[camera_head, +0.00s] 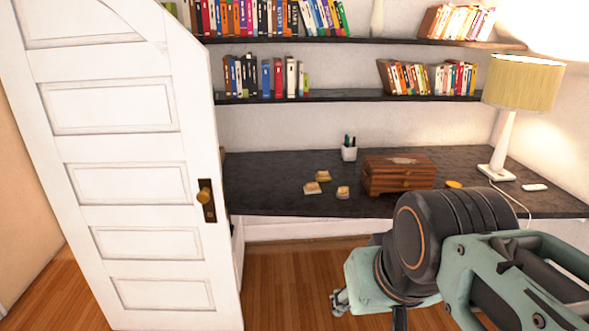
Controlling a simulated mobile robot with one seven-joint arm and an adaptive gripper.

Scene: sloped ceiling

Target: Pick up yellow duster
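No thing is plainly recognisable as a duster. A small flat yellow item (454,184) lies on the dark desk (270,180), just right of the wooden chest. Small tan-yellow blocks, one at the back (323,176), one at the left (311,187) and one at the right (342,192), lie on the desk left of the chest. I cannot tell which of these is the duster. My gripper (340,301) shows only in part, low in front of the desk and below its top, apart from these items. My own arm hides most of it, so its opening is unclear.
A wooden chest (398,176), pen cup (349,150), lamp (521,85) and small white item (535,187) stand on the desk. The lamp's cord crosses its right side. Two book shelves (340,96) hang above. A white door (130,170) blocks the left. Wood floor (285,290) shows in front.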

